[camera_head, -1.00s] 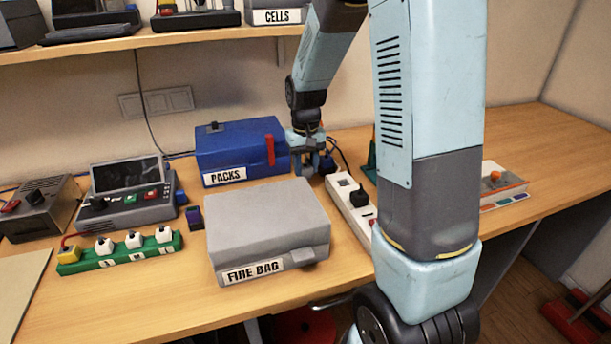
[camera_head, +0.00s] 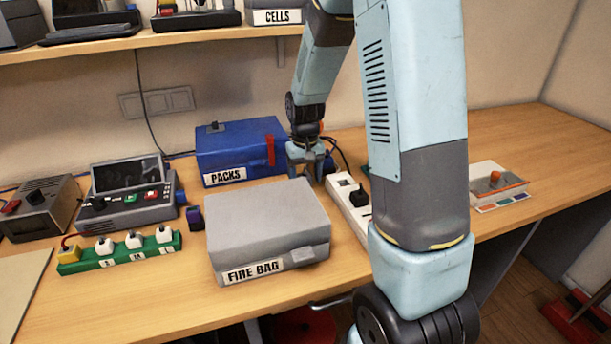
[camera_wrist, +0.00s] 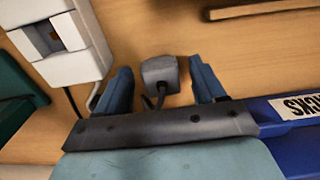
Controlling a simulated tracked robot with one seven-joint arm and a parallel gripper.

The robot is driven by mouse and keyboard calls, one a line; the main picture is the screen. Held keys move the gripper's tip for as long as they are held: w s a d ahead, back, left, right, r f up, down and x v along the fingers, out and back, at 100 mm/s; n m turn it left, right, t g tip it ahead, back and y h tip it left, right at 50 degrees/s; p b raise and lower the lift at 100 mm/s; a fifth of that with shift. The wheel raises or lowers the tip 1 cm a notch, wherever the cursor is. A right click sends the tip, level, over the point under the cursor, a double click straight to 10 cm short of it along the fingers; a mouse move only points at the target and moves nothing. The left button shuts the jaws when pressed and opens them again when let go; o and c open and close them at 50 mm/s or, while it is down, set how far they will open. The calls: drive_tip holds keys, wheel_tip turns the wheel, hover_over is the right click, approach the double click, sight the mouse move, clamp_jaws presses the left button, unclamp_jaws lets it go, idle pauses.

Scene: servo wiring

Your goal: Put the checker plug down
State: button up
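In the wrist view, a dark grey plug (camera_wrist: 160,75) with a black cord, seemingly the checker plug, lies between the two blue fingers of my gripper (camera_wrist: 159,66). A gap shows on both sides of it, so my gripper is open. It appears to rest on the wooden bench. In the head view my gripper (camera_head: 307,172) is low over the bench, between the blue PACKS box (camera_head: 236,150) and the white power strip (camera_head: 348,208). I cannot make out the plug clearly there. The strip holds a black plug (camera_head: 356,195).
The grey FIRE BAG box (camera_head: 265,225) stands in front of my gripper. The strip's near end (camera_wrist: 85,62) is close to one finger. A grey checker-like device (camera_head: 130,195) and a green strip (camera_head: 120,252) with several plugs are at the left. The right bench is mostly clear.

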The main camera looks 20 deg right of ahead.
drive_tip(key=shift+r, duration=0.1)
wheel_tip(320, 180, up, 12)
drive_tip(key=s+r+t, duration=0.2)
drive_tip(key=s+r, duration=0.4)
drive_tip(key=s, duration=0.6)
drive_tip(key=s+r+t, duration=0.3)
drive_tip(key=s+r, duration=0.3)
drive_tip(key=s, duration=0.6)
drive_tip(key=shift+s+r+t, duration=0.25)
drive_tip(key=shift+t, duration=0.05)
